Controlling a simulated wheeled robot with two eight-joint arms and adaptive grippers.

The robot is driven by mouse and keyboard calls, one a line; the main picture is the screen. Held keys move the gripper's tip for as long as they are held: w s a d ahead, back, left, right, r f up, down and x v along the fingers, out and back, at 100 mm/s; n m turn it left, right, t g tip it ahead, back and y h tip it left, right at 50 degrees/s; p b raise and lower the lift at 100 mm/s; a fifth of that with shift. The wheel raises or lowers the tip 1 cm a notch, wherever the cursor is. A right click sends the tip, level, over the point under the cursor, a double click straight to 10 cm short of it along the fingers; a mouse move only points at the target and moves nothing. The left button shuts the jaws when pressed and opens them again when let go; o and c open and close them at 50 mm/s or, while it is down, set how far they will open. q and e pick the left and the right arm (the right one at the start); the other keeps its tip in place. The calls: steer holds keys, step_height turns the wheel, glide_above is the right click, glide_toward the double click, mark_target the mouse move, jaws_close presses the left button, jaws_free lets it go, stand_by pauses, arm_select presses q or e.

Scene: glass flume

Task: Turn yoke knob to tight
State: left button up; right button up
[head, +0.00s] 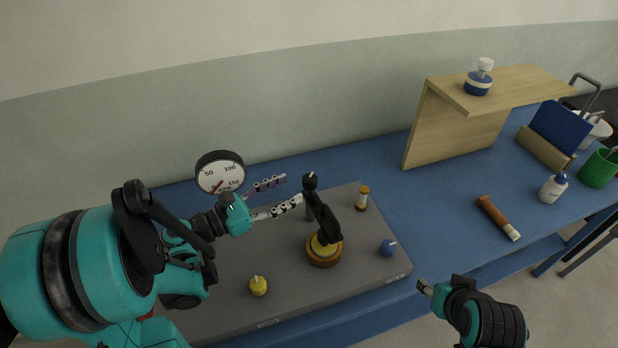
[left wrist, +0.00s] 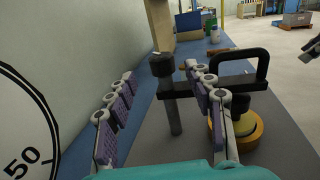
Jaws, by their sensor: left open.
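The yoke knob (head: 310,180) is a small black knob on top of an upright post on the grey board (head: 365,280). A black yoke arm (head: 326,220) runs from the post over a round brass and yellow piece (head: 324,252). My left gripper (head: 290,191) is open just left of the knob, its fingers pointing at it. In the left wrist view the knob (left wrist: 162,64) shows beyond and between the two spread fingers, apart from them. My right gripper (head: 425,287) is at the lower right, off the board; its jaws are too small to read.
A round gauge (head: 220,172) stands behind my left wrist. The board also bears a yellow knob (head: 258,286), a blue knob (head: 388,247) and a small amber-and-white piece (head: 362,198). A wooden shelf (head: 450,130), a brown tool (head: 497,217) and a bottle (head: 553,188) are to the right.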

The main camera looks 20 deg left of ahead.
mark_target(311, 177)
arm_select(q)
steer(key=b+x, duration=0.1)
steer(key=x, duration=0.6)
steer(key=shift+w+d, duration=0.1)
steer(key=shift+d, duration=0.15)
steer(key=c, duration=1.2)
